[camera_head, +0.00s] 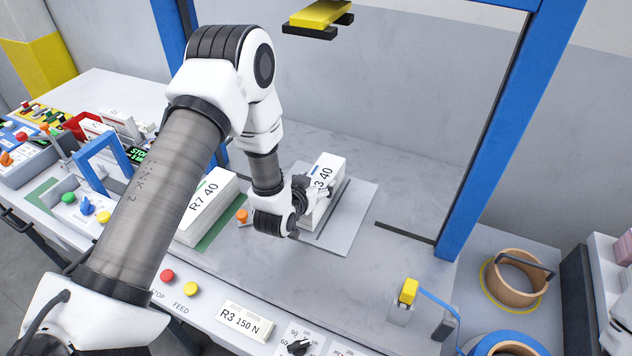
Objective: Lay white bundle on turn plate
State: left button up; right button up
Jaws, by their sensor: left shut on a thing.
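A dark slot or bar shows on the plate right beside the bundle. My right gripper is not in view.
Another white bundle (208,207), marked "R7 40", stands on a green mat left of my gripper, with an orange knob (242,216) between. A blue frame post (488,130) rises at right. A yellow-topped block (408,291) stands near the front. The bench right of the plate is mostly clear.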

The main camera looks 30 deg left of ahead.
pick_arm(q)
jog(key=shift+f+b, duration=0.3)
jog(key=o, duration=1.9)
jog(key=shift+r, duration=0.1)
jog(key=shift+s, duration=0.1)
jog(key=v, duration=1.1)
jog(key=shift+s+r, duration=0.15)
jog(key=shift+s, duration=0.25)
